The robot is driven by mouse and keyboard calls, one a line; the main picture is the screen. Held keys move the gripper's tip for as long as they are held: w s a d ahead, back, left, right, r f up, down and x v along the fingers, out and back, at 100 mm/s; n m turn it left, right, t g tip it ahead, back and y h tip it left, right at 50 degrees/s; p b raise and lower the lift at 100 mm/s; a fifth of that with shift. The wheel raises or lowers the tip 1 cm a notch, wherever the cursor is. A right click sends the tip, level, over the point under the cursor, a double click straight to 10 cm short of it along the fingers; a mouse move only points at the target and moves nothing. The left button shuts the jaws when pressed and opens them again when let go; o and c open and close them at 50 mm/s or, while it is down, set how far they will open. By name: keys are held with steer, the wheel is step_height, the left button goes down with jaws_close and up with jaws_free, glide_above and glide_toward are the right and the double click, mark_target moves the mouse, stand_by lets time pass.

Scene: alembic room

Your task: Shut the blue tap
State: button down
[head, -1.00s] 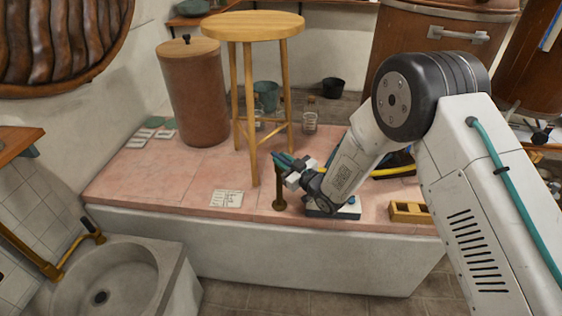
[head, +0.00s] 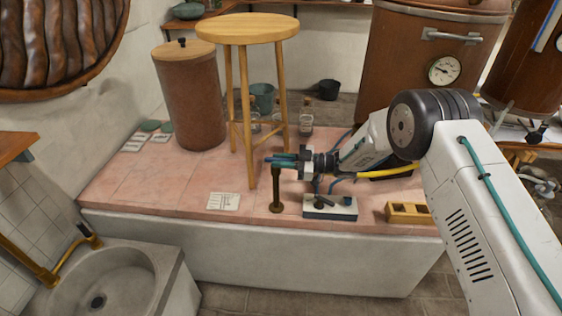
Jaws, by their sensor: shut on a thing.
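A dark brass post (head: 277,190) stands upright near the front edge of the pink tiled platform. My gripper (head: 281,161) reaches in from the right with its teal fingers lying level at the top of this post. The fingers are shut on what seems to be the handle of the blue tap at the post's top. The handle is largely hidden by the fingers, and its blue colour cannot be told apart from theirs. Blue and yellow hoses run behind my wrist on the right.
A wooden stool (head: 247,30) stands just behind the post, its front leg close to my gripper. A lidded brown drum (head: 190,100) stands at the back left. A stone basin (head: 150,275) is at lower left.

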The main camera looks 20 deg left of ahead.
stand_by(0.5)
steer(key=c, duration=1.3)
jaws_free()
steer(key=shift+a+g, duration=0.1)
steer(key=shift+g, duration=0.2)
steer(key=shift+c, duration=0.2)
steer(key=v, duration=0.8)
steer(key=shift+r, duration=0.1)
steer(key=shift+a, duration=0.1)
